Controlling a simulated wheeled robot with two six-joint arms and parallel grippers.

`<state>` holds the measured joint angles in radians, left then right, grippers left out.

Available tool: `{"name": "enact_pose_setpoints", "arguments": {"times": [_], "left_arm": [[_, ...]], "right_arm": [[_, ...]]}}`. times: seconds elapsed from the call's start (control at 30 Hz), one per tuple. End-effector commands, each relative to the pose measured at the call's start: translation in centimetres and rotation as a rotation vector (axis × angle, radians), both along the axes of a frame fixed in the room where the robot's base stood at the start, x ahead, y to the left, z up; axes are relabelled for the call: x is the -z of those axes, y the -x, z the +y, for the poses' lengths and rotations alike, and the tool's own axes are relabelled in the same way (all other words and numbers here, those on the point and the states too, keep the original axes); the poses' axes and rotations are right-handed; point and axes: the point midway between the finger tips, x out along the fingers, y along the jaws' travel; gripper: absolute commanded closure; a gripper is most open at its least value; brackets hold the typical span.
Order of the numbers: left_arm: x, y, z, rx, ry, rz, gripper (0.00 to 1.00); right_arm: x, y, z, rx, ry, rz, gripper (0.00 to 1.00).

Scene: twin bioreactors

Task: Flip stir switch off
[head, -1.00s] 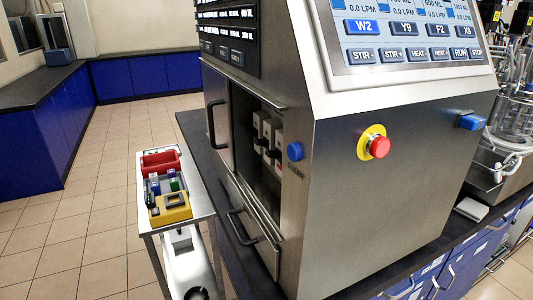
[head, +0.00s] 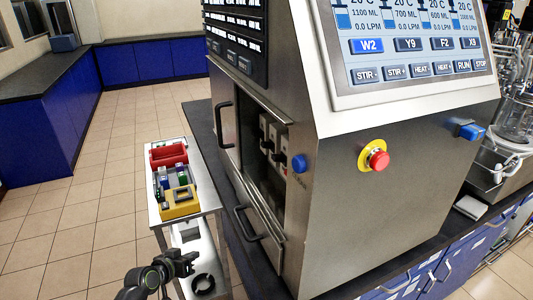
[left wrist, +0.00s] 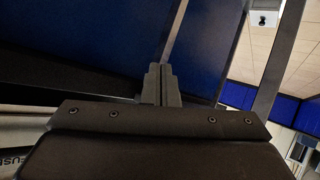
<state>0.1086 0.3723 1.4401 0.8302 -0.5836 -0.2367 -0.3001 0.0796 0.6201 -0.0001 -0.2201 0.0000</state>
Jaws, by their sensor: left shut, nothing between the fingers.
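Several white switches with dark levers (head: 268,136) sit inside the open side compartment of the steel control cabinet (head: 385,215) in the head view. I cannot tell which one is the stir switch or how each is set. My left gripper (head: 186,262) is low at the bottom left, well below and left of the switches, apart from them. In the left wrist view its fingers (left wrist: 161,84) are shut together and empty, with dark blue panels beyond. My right gripper is not in view.
The tiled floor at left is clear.

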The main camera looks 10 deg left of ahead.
Motion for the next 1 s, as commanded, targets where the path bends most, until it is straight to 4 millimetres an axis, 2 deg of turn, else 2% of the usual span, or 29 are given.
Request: {"name": "enact_pose_setpoints", "arguments": {"times": [0.03,0.13,0.23,0.3,0.4,0.5,0.6,0.7,0.8,1.0], "left_arm": [[-4.9,-1.6,-1.0,0.046,0.017,-0.069,1.0],[-13.2,-3.4,-3.3,0.148,0.054,-0.188,1.0],[-21.4,-3.7,-6.1,0.269,0.081,-0.303,1.0],[-26.7,-3.1,-8.1,0.359,0.092,-0.379,1.0],[-33.2,-1.4,-10.8,0.488,0.097,-0.474,1.0],[-37.9,0.8,-13.1,0.601,0.095,-0.547,1.0],[-41.0,2.7,-14.6,0.686,0.088,-0.597,1.0],[-42.6,4.0,-15.6,0.739,0.083,-0.625,1.0],[-43.2,4.7,-15.9,0.763,0.08,-0.637,1.0],[-43.3,4.7,-16.0,0.766,0.081,-0.638,1.0]], "right_arm": [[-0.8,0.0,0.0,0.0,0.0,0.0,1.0],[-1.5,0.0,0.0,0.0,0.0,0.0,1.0],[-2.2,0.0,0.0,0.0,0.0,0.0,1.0],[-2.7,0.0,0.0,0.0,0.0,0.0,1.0],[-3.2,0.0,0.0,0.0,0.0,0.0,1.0],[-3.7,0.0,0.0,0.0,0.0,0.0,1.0],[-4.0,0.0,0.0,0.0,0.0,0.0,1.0],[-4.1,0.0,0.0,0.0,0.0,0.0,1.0],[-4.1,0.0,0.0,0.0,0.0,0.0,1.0],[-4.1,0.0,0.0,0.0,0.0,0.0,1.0]]}}
